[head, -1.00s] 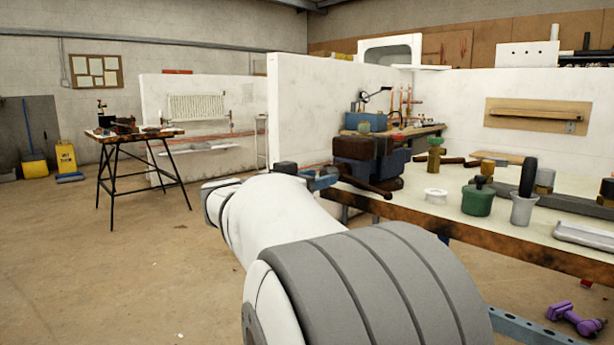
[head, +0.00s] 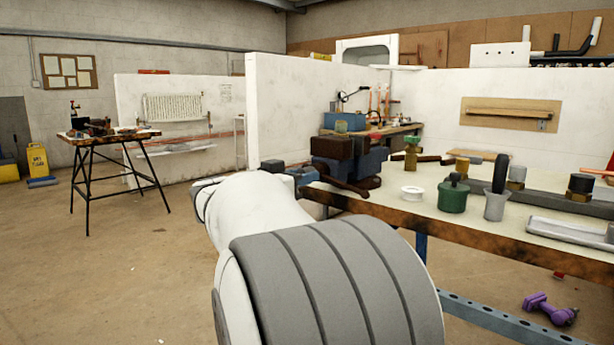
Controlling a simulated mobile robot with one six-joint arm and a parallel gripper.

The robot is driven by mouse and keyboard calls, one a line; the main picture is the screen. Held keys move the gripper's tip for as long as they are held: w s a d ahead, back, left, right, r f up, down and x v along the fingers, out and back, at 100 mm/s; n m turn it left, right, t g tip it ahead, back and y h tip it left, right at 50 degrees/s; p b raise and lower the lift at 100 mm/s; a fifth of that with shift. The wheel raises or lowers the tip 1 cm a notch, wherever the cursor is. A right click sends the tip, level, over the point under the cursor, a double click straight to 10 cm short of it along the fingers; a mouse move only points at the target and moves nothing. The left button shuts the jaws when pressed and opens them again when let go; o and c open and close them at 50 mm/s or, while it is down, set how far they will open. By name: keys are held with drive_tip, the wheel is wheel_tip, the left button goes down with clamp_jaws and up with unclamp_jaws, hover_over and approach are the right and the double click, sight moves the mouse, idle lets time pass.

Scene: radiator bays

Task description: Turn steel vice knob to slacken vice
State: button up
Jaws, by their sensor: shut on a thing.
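The blue vice (head: 368,163) stands at the left end of the workbench, with brown blocks at its jaws. A brown bar lies slanted at its front. A dark grey squarish piece (head: 272,165) shows just above my arm, left of a smaller blue part (head: 302,175) of the vice; it may be the steel knob, but I cannot tell for sure. My white and grey arm reaches up to the front of the vice. My gripper is hidden behind my own arm, so its fingers and any contact with the knob do not show.
The workbench (head: 470,228) holds a white ring (head: 412,192), a green canister (head: 453,195), a grey cup (head: 496,203) and a metal tray (head: 570,231). A purple tool (head: 550,308) lies below. A trestle table (head: 105,139) stands far left.

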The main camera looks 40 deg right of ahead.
clamp_jaws()
